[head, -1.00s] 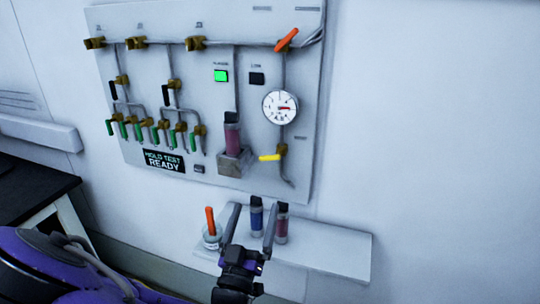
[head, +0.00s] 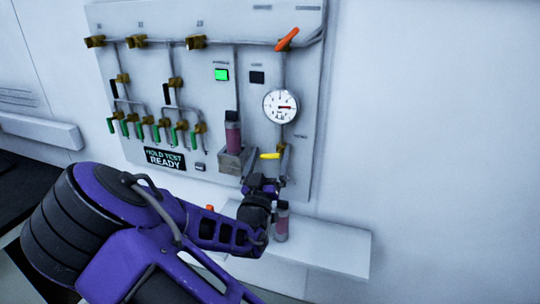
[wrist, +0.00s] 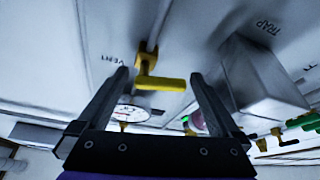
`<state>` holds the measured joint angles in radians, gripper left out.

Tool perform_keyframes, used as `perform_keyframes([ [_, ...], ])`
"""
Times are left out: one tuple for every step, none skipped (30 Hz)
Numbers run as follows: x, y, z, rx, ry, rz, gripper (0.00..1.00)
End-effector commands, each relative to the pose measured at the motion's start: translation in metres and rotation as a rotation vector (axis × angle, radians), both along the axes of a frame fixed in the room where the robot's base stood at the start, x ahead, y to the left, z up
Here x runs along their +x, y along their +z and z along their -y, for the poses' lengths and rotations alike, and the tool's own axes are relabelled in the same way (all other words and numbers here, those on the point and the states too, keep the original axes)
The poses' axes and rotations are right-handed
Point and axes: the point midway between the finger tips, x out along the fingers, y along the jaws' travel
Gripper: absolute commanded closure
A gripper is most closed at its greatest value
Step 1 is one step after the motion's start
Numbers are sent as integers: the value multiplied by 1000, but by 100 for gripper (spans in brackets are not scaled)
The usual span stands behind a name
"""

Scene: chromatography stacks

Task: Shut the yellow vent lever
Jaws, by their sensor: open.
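The yellow vent lever (head: 269,156) sits low on the wall panel, below the round gauge. Its handle lies about level, pointing left from its valve in the head view. In the wrist view the lever (wrist: 160,84) shows between my two fingers, near their tips, with clear space on both sides. The word VENT is printed beside its valve. My gripper (head: 266,155) is open and empty at the lever, with a finger on either side; it also shows in the wrist view (wrist: 159,74). I cannot tell whether the fingers reach past the handle.
The trap box (head: 231,161) with a pink cartridge (head: 232,131) stands just left of the lever. An orange lever (head: 287,39) sits high above the gauge (head: 281,106). A shelf (head: 330,245) with a cartridge (head: 281,222) is below. Wall to the right is clear.

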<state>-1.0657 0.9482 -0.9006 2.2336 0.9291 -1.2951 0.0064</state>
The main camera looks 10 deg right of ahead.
Motion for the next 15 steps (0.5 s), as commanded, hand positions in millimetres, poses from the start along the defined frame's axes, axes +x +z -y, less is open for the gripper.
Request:
perform_keyframes([
  [1,0,0,0,0,0,0],
  [1,0,0,-1,0,0,0],
  [1,0,0,-1,0,0,0],
  [1,0,0,-1,0,0,0],
  [1,0,0,0,0,0,0],
  [0,0,0,0,0,0,0],
  [0,0,0,0,1,-1,2],
  [0,0,0,0,1,-1,7],
  [0,0,0,0,1,-1,14],
  [0,0,0,0,1,-1,20],
  [0,0,0,0,1,-1,25],
  [0,0,0,0,1,-1,32],
  [0,0,0,0,1,-1,38],
  [0,0,0,0,1,-1,43],
  [0,0,0,0,1,-1,50],
])
